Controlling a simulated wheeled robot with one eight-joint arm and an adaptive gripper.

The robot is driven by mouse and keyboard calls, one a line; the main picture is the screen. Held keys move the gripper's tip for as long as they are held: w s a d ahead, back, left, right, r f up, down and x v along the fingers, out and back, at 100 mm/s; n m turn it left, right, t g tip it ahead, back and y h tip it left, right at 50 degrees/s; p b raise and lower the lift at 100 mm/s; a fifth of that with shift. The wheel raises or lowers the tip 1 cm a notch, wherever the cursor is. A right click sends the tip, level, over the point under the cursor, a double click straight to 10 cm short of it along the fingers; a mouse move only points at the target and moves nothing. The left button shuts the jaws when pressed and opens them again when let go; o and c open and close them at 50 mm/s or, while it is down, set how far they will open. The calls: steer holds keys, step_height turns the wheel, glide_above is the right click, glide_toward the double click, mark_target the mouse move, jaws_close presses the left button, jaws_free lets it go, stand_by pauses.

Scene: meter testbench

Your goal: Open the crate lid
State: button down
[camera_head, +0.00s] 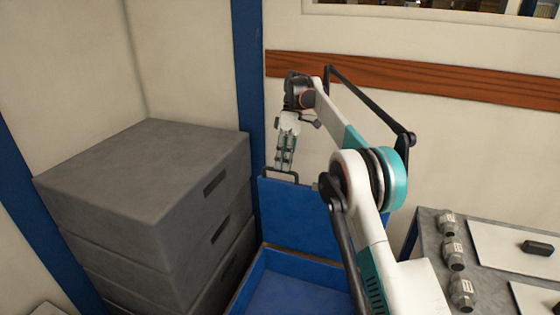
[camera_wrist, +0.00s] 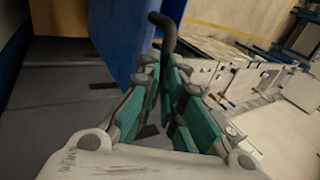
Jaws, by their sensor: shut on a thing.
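The blue crate (camera_head: 240,304) stands low in the middle of the head view, with its inside showing. Its blue lid (camera_head: 296,217) stands raised and roughly upright at the crate's far side. A dark handle (camera_head: 268,174) sits on the lid's upper edge. My gripper (camera_head: 285,166) points down at that edge, shut on the handle. In the wrist view the lid (camera_wrist: 122,38) is at the upper left and the dark curved handle (camera_wrist: 166,30) runs down between the fingertips of my gripper (camera_wrist: 166,62). The exact finger contact is hard to make out.
A stack of grey crates (camera_head: 140,190) stands close on the left. A grey table (camera_head: 430,232) on the right holds several meters (camera_head: 454,255) and white panels (camera_head: 515,250). A wall with a wooden rail (camera_head: 450,82) and a blue post (camera_head: 248,60) lies behind the lid.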

mark_target(284, 181)
steer(key=shift+w+d+f, duration=0.25)
steer(key=shift+w+f, duration=0.05)
steer(key=shift+f, duration=0.25)
steer(key=shift+w+d+f, duration=0.25)
steer(key=shift+f, duration=0.3)
steer(key=c, duration=1.9)
jaws_free()
steer(key=o, duration=0.8)
steer(key=shift+w+d+f, duration=0.25)
steer(key=shift+w+f, duration=0.1)
steer(key=shift+w, duration=0.4)
steer(key=shift+s+r, duration=0.15)
steer(key=c, duration=0.6)
steer(key=shift+o, duration=0.2)
steer(key=shift+a, duration=0.15)
steer(key=shift+a+r, duration=0.2)
